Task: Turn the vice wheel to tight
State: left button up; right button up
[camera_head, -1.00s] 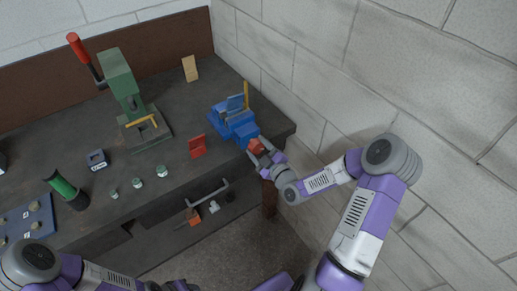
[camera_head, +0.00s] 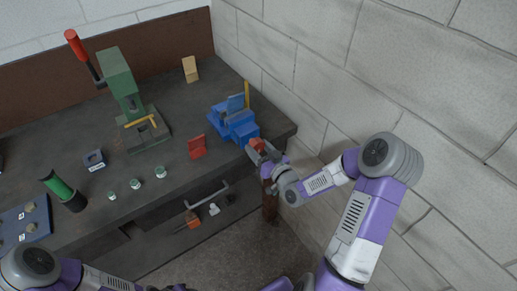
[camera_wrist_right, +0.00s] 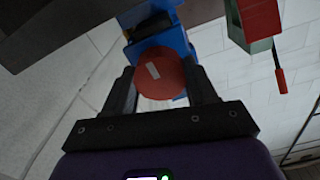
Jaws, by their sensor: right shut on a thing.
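The blue vice (camera_head: 234,117) stands at the right end of the bench. Its red wheel (camera_head: 256,146) faces the front right edge, partly hidden by my gripper. In the right wrist view the wheel (camera_wrist_right: 162,78) is a round red disc with a pale mark near its middle, in front of the blue vice body (camera_wrist_right: 160,38). My right gripper (camera_head: 264,153) is shut on the wheel, one finger on each side of it. My left arm (camera_head: 50,268) enters at the bottom left; its gripper jaws are out of the picture.
A red plate (camera_head: 197,147) stands left of the vice. A green press (camera_head: 125,90) with a red-handled lever is farther left. A block wall (camera_head: 310,60) is close on the right.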

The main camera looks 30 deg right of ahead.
jog(key=m, duration=0.5)
jog(key=shift+s+d+m, duration=0.1)
jog(key=shift+m, duration=0.3)
jog(key=m+p, duration=0.1)
jog(key=m, duration=0.3)
jog(key=shift+p, duration=0.3)
jog(key=m+p, duration=0.1)
jog(key=m, duration=0.4)
jog(key=shift+f, duration=0.1)
jog(key=m+p, duration=0.2)
jog(key=m, duration=0.3)
jog(key=shift+s+f+m+p, duration=0.1)
jog(key=shift+m+p, duration=0.2)
jog(key=m+p, duration=0.1)
jog(key=m, duration=0.3)
jog(key=shift+m, duration=0.3)
jog(key=m+p, duration=0.1)
jog(key=m, duration=0.2)
jog(key=shift+f+m, duration=0.15)
jog(key=shift+m, duration=0.15)
jog(key=m, duration=0.7)
jog(key=shift+m+b, duration=0.3)
jog(key=shift+b, duration=0.05)
